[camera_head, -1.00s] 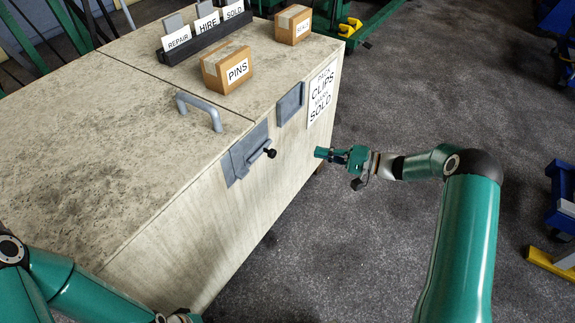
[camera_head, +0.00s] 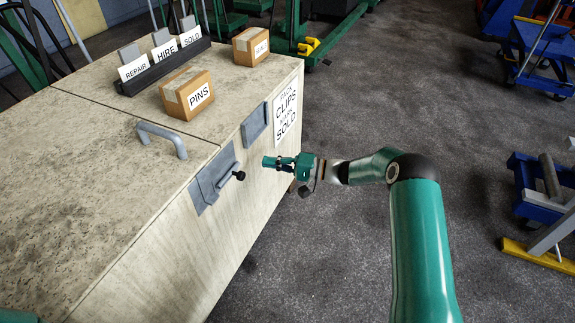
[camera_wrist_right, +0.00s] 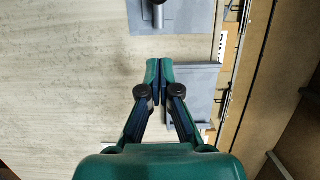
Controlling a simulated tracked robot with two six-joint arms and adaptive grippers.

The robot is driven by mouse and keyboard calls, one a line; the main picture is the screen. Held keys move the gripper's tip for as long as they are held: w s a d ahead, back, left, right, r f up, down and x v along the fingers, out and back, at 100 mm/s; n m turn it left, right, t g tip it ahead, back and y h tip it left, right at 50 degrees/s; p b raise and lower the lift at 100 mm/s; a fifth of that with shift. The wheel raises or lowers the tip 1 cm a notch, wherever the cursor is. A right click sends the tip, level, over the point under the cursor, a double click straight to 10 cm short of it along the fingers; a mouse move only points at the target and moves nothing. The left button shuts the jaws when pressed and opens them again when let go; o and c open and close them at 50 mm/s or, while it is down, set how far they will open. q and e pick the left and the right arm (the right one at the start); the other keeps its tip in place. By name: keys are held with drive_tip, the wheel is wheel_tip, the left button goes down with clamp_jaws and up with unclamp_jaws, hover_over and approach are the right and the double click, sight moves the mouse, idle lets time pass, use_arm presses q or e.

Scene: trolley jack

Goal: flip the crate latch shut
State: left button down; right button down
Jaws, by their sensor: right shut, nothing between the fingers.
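The crate (camera_head: 85,175) is a pale, stained box at left with a grey handle (camera_head: 163,137) on its lid. The latch (camera_head: 212,182) is a grey plate with a bar and black knob (camera_head: 239,176) on the front face. Part of it shows at the top of the right wrist view (camera_wrist_right: 165,14). A second grey plate (camera_head: 254,122) sits farther along that face and also shows in the wrist view (camera_wrist_right: 195,92). My right gripper (camera_head: 267,162) is shut and empty, right of the knob and apart from it. Its closed fingertips (camera_wrist_right: 160,64) partly cover the second plate. My left gripper is out of view.
On the lid stand a box marked PINS (camera_head: 187,93), another small box (camera_head: 251,45) and a dark card rack (camera_head: 160,66). A paper sign (camera_head: 286,108) is on the front face. Blue and yellow equipment (camera_head: 540,190) stands at right. The floor between is clear.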

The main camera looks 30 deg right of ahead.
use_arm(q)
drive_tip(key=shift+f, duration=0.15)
use_arm(e)
drive_tip(key=shift+s+a, duration=0.15)
drive_tip(key=shift+a, duration=1.25)
drive_tip(key=shift+s+a, duration=0.15)
drive_tip(key=shift+a, duration=1.2)
